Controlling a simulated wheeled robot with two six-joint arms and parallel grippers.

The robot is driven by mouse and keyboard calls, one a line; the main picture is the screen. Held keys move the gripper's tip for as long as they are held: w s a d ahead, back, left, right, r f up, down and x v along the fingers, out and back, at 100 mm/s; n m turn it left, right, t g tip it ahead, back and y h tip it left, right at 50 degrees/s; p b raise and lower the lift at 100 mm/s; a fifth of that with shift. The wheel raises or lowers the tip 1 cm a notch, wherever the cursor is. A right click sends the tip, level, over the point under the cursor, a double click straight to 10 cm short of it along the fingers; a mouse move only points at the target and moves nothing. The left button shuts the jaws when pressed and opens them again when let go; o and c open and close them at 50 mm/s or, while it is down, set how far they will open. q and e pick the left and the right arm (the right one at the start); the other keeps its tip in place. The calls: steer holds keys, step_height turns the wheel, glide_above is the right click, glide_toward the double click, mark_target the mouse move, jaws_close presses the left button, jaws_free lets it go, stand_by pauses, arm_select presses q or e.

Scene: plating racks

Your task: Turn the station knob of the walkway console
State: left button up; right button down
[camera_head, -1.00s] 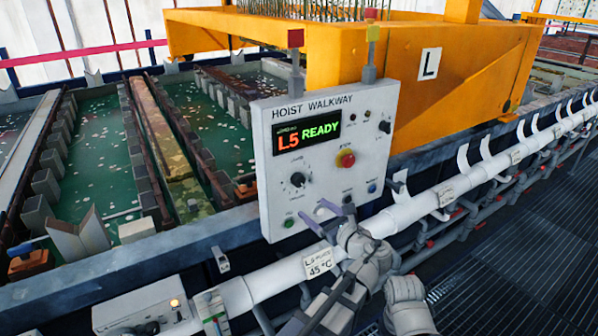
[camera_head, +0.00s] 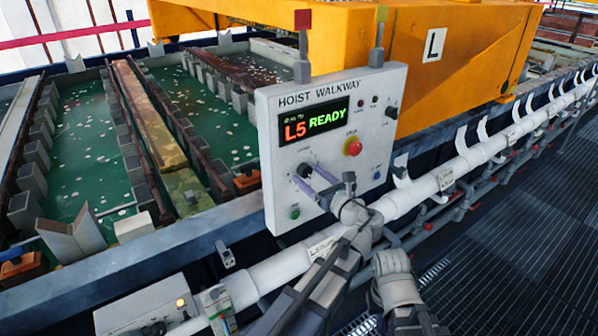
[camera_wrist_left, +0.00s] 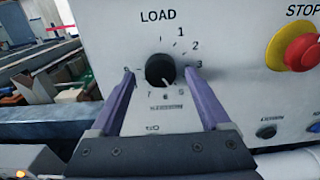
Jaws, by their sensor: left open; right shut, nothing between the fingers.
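The white walkway console (camera_head: 340,85) stands upright at the tank edge; its display (camera_head: 313,121) reads "L5 READY". A round black knob (camera_head: 304,170) sits on its lower left face. In the left wrist view this knob (camera_wrist_left: 160,70) is under the word "LOAD" inside a numbered ring; its white mark points downward, near 5 or 6. My left gripper (camera_head: 309,175) is open in front of it. In the wrist view its purple fingers (camera_wrist_left: 160,76) stand on either side of the knob, apart from its sides; contact cannot be told. My right gripper is not in view.
A red stop button (camera_head: 352,147) on a yellow base is right of the knob, with small buttons below. Another black knob (camera_head: 391,112) is at the upper right. A white pipe (camera_head: 410,192) runs below the console. Green tanks (camera_head: 85,165) lie to the left.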

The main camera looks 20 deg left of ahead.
arm_select(q)
steer(key=shift+w+a, duration=0.2)
steer(key=shift+a, duration=0.05)
steer(key=shift+s+d, duration=0.1)
steer(key=shift+d, duration=0.15)
steer(key=shift+c, duration=0.2)
steer(key=shift+a, duration=0.15)
steer(key=c, duration=0.3)
jaws_close()
